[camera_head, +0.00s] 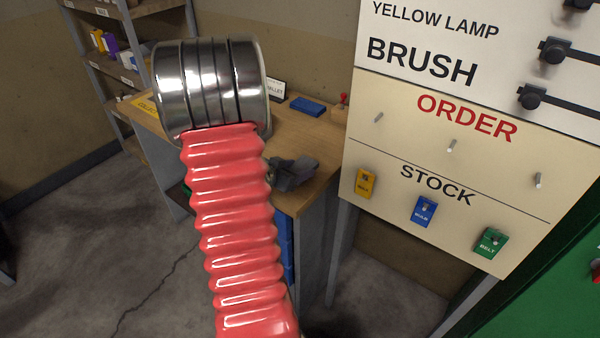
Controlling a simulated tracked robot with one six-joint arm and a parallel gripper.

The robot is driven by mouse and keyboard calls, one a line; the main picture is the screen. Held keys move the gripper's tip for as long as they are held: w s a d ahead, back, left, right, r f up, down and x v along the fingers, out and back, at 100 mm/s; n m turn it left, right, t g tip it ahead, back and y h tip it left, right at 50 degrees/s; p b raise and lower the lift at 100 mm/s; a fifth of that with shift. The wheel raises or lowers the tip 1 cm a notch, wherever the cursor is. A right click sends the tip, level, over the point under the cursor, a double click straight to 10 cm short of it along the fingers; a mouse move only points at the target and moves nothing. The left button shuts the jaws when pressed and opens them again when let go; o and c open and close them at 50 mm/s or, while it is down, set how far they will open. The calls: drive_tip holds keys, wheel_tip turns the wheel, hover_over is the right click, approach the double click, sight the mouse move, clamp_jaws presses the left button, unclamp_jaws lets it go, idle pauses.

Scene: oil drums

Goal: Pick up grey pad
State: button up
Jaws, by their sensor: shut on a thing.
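My arm, with red ribbed bellows and a shiny metal cylinder, fills the middle of the view and hides part of the bench. No grey pad can be clearly identified. A dark grey angular object (293,173) shows at the near right of the wooden bench (310,140), just right of the bellows. It is partly covered, and I cannot tell what it is.
A flat blue item (307,106) and a red-knobbed block (341,108) are on the bench. A pegboard (450,150) with yellow (365,184), blue (424,211) and green (491,242) tags stands right. Shelving (125,70) is at the back left.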

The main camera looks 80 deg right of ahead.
sight(297, 170)
drive_tip(key=shift+c, duration=1.2)
wheel_tip(297, 170, up, 18)
